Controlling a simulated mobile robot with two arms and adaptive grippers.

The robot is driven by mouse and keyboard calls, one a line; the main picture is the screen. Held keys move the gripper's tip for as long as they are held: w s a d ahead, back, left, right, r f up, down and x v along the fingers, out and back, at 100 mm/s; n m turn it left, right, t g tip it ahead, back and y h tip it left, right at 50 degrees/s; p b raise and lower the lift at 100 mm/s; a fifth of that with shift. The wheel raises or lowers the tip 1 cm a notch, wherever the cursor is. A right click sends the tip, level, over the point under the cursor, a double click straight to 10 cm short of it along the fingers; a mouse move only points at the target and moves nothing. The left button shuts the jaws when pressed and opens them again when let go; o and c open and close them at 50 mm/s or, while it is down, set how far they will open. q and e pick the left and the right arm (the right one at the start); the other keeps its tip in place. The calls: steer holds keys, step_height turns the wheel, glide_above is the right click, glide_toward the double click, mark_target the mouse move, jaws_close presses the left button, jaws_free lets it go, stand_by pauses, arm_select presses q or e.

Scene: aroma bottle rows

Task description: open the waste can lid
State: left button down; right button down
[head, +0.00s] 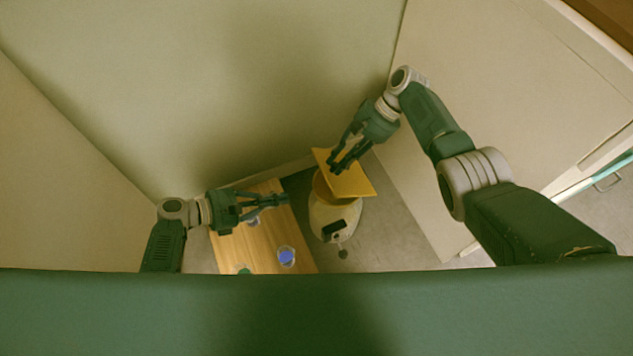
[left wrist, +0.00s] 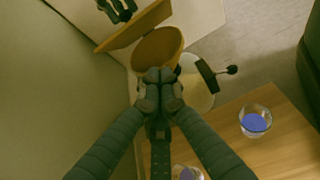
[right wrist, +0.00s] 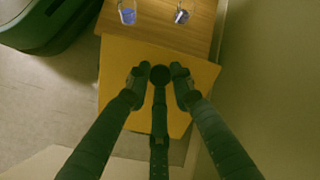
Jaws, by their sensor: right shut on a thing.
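The waste can (head: 335,215) is a pale rounded bin with an orange inside. It stands on the floor beside the wooden table. Its yellow square lid (head: 352,184) is raised and tilted, and part of the open mouth shows in the left wrist view (left wrist: 157,48). My right gripper (head: 336,170) is at the lid's outer face. In the right wrist view its fingertips (right wrist: 159,75) are on either side of a dark round part on the lid (right wrist: 117,62). My left gripper (head: 286,199) has its fingertips together, empty, above the table edge near the can.
The wooden table (head: 285,238) holds a glass with blue contents (head: 286,256) and other small glasses, partly hidden by my left gripper. A dark part with a round end (left wrist: 207,76) sticks out from the can's side. Walls stand close behind and beside the can.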

arm_select(q)
steer(key=shift+n, duration=0.3)
steer(key=shift+w+d+f, duration=0.1)
steer(key=shift+w+d, duration=0.7)
steer(key=shift+d, duration=1)
steer(key=shift+w+d+r, duration=0.1)
steer(key=shift+w+d, duration=0.75)
steer(key=shift+d, duration=0.9)
steer(key=shift+w+d+f, duration=0.1)
steer(key=shift+w+d, duration=0.7)
steer(key=shift+d, duration=1)
